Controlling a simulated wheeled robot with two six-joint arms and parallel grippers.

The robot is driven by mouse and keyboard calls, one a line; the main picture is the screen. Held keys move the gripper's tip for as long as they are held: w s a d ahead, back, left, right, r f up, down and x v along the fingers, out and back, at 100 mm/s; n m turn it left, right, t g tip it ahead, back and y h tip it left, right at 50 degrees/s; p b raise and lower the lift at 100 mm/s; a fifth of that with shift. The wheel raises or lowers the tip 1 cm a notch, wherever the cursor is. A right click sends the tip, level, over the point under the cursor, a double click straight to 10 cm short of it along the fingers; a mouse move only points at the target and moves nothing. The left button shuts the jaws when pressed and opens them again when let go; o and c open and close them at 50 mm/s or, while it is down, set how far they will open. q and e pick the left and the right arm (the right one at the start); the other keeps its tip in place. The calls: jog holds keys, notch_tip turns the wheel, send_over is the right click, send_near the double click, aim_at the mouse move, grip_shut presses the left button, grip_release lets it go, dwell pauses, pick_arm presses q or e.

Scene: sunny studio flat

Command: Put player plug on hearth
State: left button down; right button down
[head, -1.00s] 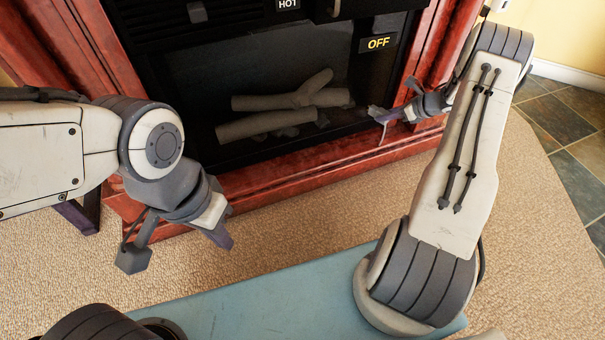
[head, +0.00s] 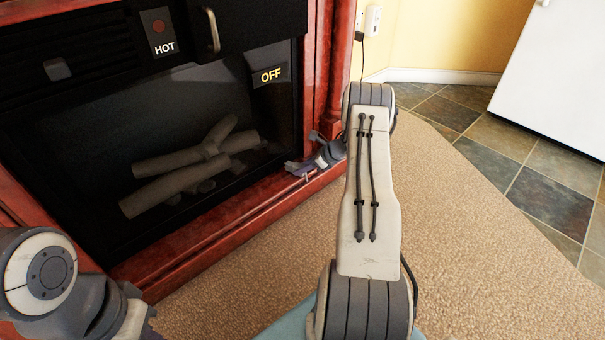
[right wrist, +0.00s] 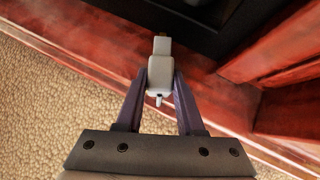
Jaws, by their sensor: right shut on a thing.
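The player plug (right wrist: 160,72) is a small light-grey plug with a metal tip, seen in the right wrist view. My right gripper (right wrist: 160,80) is shut on it, one finger on each side. The hearth (head: 222,222) is the red wooden ledge along the fireplace's foot; it also shows in the right wrist view (right wrist: 90,52). The plug is over the ledge; I cannot tell whether it touches. In the head view my right gripper (head: 297,166) is at the ledge's right end, and the plug is not distinguishable.
The black fireplace (head: 110,140) has fake logs (head: 190,165) behind its glass and stands behind the ledge. A wall outlet (head: 372,20) with a cord is at the back. A white cabinet (head: 560,70) stands at the right. The beige carpet (head: 460,240) is clear.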

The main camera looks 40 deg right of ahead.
jog(key=shift+f, duration=0.2)
jog(key=c, duration=0.5)
grip_release()
jog(key=shift+r, duration=0.2)
jog(key=p+v, duration=0.7)
jog(key=v, duration=0.5)
